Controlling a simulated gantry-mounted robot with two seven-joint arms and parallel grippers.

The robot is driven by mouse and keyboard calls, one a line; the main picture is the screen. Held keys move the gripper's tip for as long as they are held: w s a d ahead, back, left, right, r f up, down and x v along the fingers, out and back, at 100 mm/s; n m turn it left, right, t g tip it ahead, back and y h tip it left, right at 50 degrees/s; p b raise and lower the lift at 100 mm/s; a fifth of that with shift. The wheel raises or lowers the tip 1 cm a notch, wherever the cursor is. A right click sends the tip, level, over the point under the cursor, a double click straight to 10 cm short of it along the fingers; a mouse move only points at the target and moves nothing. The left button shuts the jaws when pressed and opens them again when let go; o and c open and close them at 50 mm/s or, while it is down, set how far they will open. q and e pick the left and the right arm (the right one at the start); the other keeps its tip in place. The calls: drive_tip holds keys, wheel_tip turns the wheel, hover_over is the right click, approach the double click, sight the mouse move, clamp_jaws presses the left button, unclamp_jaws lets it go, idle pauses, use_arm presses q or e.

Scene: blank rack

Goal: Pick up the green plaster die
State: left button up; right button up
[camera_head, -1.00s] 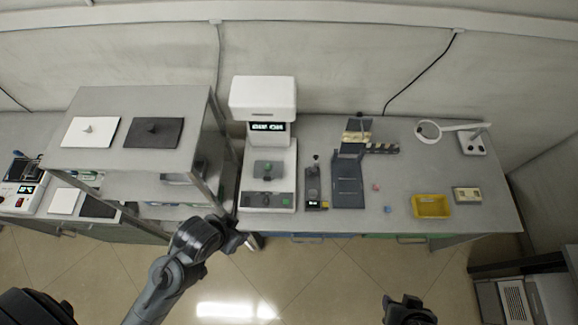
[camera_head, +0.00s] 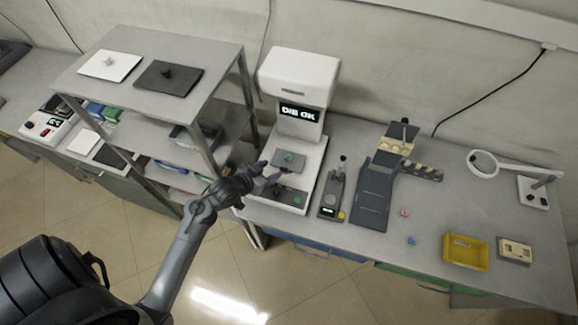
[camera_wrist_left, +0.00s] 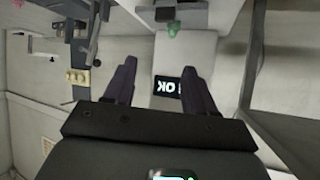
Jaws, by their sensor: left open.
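The green plaster die (camera_head: 289,157) sits on the small grey plate (camera_head: 280,164) of the white machine (camera_head: 299,80), whose display reads "DIE OK". In the left wrist view the green die (camera_wrist_left: 172,29) shows at the top, beyond and between the fingers, small and partly blurred. My left gripper (camera_head: 269,173) is open and empty, just left of and in front of the plate, apart from the die. Its two dark fingers (camera_wrist_left: 158,85) stand wide apart in the wrist view. My right gripper is out of view.
A metal shelf (camera_head: 150,58) with flat plates on top stands close left of my arm. Right of the machine are a small grey device (camera_head: 333,190), a dark ramp fixture (camera_head: 377,190), a yellow tray (camera_head: 466,262) and a magnifier lamp (camera_head: 484,163). Pink and blue pieces lie on the bench.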

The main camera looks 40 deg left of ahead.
use_arm(q)
wheel_tip(320, 180, down, 3)
drive_tip(key=w+a+b, duration=0.1)
drive_tip(key=w+b, duration=0.1)
approach(288, 156)
drive_tip(key=shift+w+d+f+n+t, duration=0.1)
drive_tip(key=shift+w+f+n+t, duration=0.1)
drive_tip(key=shift+w+f, duration=0.35)
drive_tip(key=shift+w+d+f+n+t, duration=0.15)
drive_tip(key=shift+w+f+n+t, duration=0.05)
drive_tip(key=shift+w+f, duration=0.3)
drive_tip(key=shift+x, duration=3.05)
drive_tip(key=shift+a, duration=0.2)
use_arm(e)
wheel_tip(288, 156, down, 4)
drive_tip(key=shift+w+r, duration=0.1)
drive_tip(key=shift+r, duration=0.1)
use_arm(q)
clamp_jaws()
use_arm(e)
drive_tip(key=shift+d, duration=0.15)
use_arm(q)
drive_tip(key=shift+r, duration=0.25)
